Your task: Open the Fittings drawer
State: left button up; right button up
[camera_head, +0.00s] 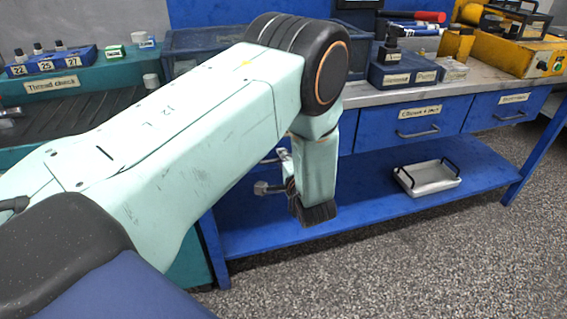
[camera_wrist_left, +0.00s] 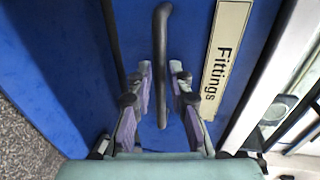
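The Fittings drawer (camera_wrist_left: 205,15) has a blue front, a cream label (camera_wrist_left: 226,55) reading "Fittings" and a dark bar handle (camera_wrist_left: 162,35), all in the left wrist view. My left gripper (camera_wrist_left: 161,72) is open, with one finger on each side of the handle. A small gap shows between each fingertip and the bar, so it does not grip it. In the head view my left arm covers most of this drawer and gripper. I cannot tell there whether the drawer stands shut. My right gripper is not in view.
In the head view, two labelled blue drawers (camera_head: 413,125) (camera_head: 511,108) are shut to the right. A metal tray (camera_head: 428,180) lies on the lower blue shelf (camera_head: 375,205). Boxes and tools crowd the bench top. The speckled floor (camera_head: 420,265) in front is clear.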

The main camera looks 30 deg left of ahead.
pick_arm(q)
jog(key=shift+w+a, duration=0.15)
jog(key=shift+c, duration=0.2)
grip_shut()
dwell(0.5)
